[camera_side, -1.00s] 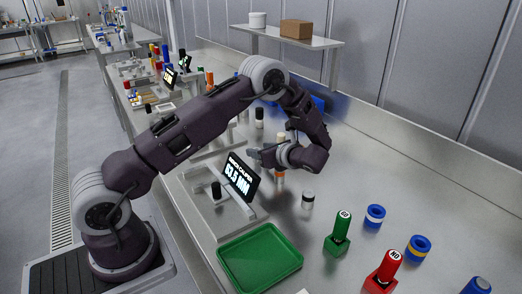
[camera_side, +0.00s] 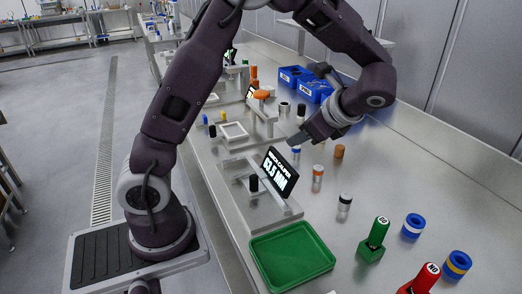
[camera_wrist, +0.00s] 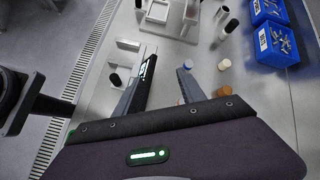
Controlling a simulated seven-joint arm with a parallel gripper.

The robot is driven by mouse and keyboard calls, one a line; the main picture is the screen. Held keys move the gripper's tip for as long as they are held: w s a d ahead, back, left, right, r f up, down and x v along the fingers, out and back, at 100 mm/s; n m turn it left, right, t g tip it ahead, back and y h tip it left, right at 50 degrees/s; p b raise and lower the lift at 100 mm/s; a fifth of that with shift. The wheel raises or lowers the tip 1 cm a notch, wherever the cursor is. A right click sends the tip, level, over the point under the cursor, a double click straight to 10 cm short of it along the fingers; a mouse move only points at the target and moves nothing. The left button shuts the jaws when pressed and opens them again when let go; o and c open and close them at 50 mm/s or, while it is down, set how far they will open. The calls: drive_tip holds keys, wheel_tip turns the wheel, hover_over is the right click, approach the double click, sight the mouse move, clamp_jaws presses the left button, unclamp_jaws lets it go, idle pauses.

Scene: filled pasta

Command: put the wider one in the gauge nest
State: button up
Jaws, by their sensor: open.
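My gripper (camera_side: 299,138) is open and empty, held above the bench behind the caliper gauge. The gauge's tilted display (camera_side: 281,172) reads 63.5 MM, with a black post (camera_side: 253,184) and grey bars beside it. The display also shows in the wrist view (camera_wrist: 149,68), between my fingers (camera_wrist: 158,88). Several short cylinders stand near: a black and silver one (camera_side: 345,202), an orange and white one (camera_side: 318,172), a brown one (camera_side: 339,151) and a blue and white one (camera_side: 296,150). I cannot tell which is wider, or which part is the nest.
A green tray (camera_side: 255,241) lies in front of the gauge. A green GO plug (camera_side: 374,238), a red NO plug (camera_side: 424,277) and two rings, blue-white (camera_side: 412,226) and blue-yellow (camera_side: 457,264), stand right. Blue bins (camera_side: 291,76) sit behind. Open bench lies right of the cylinders.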

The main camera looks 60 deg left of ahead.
drive_tip(key=s+d+r+n+t+h, duration=0.3)
drive_tip(key=s+d+n+h, duration=0.1)
drive_tip(key=s, duration=0.6)
drive_tip(key=s+d+r+n+t+h, duration=0.3)
drive_tip(key=s+d+n+h, duration=0.2)
drive_tip(key=s, duration=0.5)
drive_tip(key=d+n, duration=0.2)
drive_tip(key=n, duration=0.1)
drive_tip(key=shift+r, duration=0.15)
drive_tip(key=shift+o, duration=0.7)
